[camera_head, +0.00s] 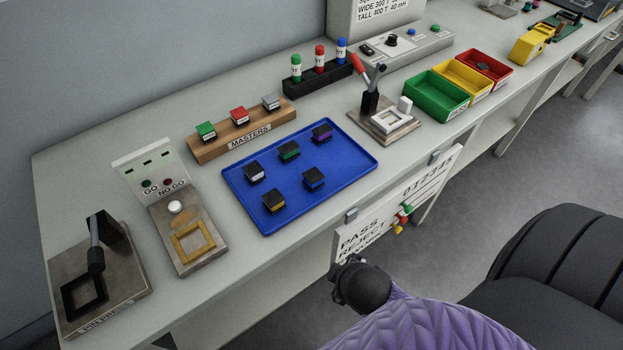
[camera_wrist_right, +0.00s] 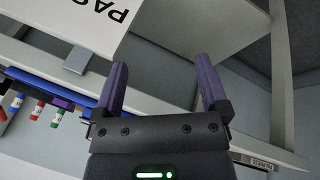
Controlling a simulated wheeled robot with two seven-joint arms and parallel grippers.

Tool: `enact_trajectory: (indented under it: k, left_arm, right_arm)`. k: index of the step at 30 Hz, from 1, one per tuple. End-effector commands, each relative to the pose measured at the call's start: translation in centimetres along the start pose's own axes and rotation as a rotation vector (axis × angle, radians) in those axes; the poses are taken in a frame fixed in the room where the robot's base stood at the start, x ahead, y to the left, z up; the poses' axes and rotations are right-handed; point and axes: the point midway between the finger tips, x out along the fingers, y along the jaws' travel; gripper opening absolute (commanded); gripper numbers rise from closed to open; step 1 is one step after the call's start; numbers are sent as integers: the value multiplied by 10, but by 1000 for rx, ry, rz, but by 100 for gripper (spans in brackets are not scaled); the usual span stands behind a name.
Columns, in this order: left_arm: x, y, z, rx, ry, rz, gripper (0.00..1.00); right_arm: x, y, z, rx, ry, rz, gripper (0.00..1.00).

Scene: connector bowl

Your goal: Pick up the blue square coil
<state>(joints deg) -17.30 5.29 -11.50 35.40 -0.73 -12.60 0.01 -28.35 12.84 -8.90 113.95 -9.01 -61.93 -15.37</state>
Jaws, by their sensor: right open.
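A small dark square coil with a blue band (camera_head: 313,179) sits on the blue tray (camera_head: 240,204), near its front edge. Other dark square coils share the tray: one with green (camera_head: 290,150), one with purple (camera_head: 322,133), one with yellow (camera_head: 273,200), and one whose colour I cannot tell clearly (camera_head: 253,172). My right gripper (camera_wrist_right: 161,82) is open and empty in the right wrist view, with its purple fingers apart near the white sign. In the head view my right arm is low, in front of the bench, away from the coils. My left gripper is not visible.
A wooden masters block (camera_head: 206,151) stands behind the tray. A GO/NO GO gauge (camera_head: 180,240) is left of it; a lever fixture (camera_head: 385,124) and coloured bins (camera_head: 437,97) are right. A PASS/REJECT sign (camera_head: 375,232) hangs at the bench front. A black chair (camera_head: 550,270) stands right.

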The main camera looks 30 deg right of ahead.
Motion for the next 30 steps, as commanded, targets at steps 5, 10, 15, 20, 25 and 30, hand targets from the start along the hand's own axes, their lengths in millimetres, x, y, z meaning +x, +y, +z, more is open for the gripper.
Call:
enact_trajectory:
  k: [5,10,15,20,25,30]
  left_arm:
    - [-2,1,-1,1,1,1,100]
    - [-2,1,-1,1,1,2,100]
    - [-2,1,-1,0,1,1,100]
    - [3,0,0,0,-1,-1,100]
    - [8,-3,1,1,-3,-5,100]
    - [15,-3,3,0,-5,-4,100]
  right_arm:
    - [-22,82,-29,-738,83,397,94]
    - [-30,126,-58,-1596,33,774,94]
    - [-29,135,-70,-2234,-58,1003,94]
    - [-12,141,-86,-2352,-79,1048,94]
    - [5,147,-103,-2345,-76,1044,94]
    - [26,154,-128,-2342,-76,1044,94]
